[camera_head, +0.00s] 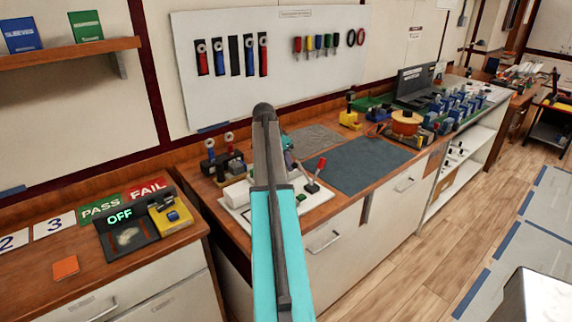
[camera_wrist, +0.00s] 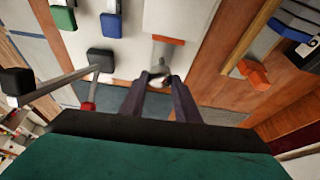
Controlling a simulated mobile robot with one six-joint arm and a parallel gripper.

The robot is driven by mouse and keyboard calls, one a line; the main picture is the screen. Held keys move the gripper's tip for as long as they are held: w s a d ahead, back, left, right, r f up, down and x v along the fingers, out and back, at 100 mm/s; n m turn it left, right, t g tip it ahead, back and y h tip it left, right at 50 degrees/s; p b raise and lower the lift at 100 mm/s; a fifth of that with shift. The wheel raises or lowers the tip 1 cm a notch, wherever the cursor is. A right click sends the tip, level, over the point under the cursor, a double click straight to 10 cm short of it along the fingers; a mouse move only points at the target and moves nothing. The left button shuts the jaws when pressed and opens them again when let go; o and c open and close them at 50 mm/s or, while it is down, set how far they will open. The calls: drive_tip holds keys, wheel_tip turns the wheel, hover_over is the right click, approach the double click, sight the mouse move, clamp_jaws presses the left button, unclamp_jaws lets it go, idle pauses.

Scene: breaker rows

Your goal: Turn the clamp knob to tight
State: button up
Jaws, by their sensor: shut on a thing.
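In the wrist view, my gripper (camera_wrist: 160,84) has its two dark fingers closed around a small pale, rounded piece (camera_wrist: 157,72), which appears to be the clamp knob. The fingers hide most of it, so its turn position cannot be read. A grey-white part with an orange-red band (camera_wrist: 168,40) lies just beyond the fingertips on the white board (camera_wrist: 128,30). In the head view the white board (camera_head: 237,194) lies on the wooden bench. My turquoise arm covers the middle of that board and hides the fingers and the knob.
A lever with a red handle (camera_head: 320,166) stands on the board's right side. Blue (camera_wrist: 110,25) and green blocks (camera_wrist: 62,18) sit near the fingers. A grey mat (camera_head: 365,165) lies to the right. A box reading OFF (camera_head: 121,216) stands on the left bench.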

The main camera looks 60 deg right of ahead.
drive_tip(key=shift+s+d+m, duration=0.1)
drive_tip(key=shift+m, duration=0.2)
drive_tip(key=o, duration=1)
drive_tip(key=shift+o, duration=0.2)
drive_tip(key=shift+r, duration=0.15)
drive_tip(key=shift+a+r, duration=0.2)
drive_tip(key=b+v, duration=0.2)
drive_tip(key=v, duration=1.1)
drive_tip(key=shift+w+b, duration=0.25)
drive_tip(key=shift+b, duration=0.1)
drive_tip(key=shift+d+r, duration=0.1)
